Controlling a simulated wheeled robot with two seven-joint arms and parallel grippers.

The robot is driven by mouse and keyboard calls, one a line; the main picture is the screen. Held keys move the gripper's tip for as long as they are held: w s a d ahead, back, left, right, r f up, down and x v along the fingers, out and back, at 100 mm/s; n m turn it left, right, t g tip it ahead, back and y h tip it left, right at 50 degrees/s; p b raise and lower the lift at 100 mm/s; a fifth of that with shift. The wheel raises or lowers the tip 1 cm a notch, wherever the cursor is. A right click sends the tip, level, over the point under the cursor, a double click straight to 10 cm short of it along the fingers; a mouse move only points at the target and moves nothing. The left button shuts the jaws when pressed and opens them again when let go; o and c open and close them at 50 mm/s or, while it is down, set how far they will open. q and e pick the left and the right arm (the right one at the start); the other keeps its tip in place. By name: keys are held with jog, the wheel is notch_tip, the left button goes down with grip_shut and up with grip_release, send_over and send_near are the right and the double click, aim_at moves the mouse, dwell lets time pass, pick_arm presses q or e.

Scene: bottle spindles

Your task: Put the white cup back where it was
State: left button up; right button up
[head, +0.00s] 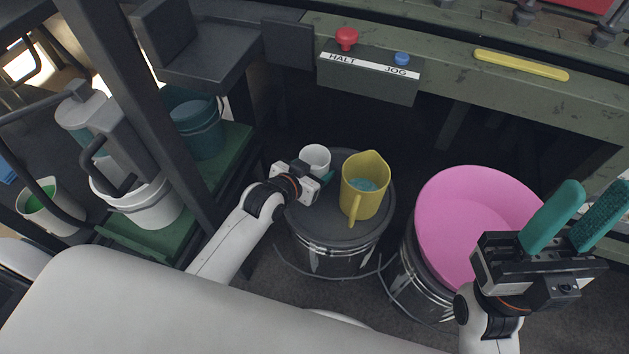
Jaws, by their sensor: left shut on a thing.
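The white cup (316,156) is at the back left of a dark drum's lid (325,215). My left gripper (322,177) is shut on the cup from the near side; its fingers are mostly hidden by its own body. The cup looks upright; I cannot tell whether its base touches the lid. My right gripper (578,222) is at the right, its two teal fingers apart and pointing up, with nothing between them.
A yellow jug (365,190) with bluish contents stands on the lid just right of the cup. A pink basin (470,220) rests on another drum to the right. A green bench with a HALT/JOG box (368,68) overhangs behind. Buckets (143,205) stand at left.

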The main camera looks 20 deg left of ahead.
pick_arm(q)
notch_tip(320, 180, down, 5)
jog(key=b, duration=0.2)
jog(key=shift+b, duration=0.3)
jog(key=shift+r, duration=0.1)
jog(key=o, duration=1.2)
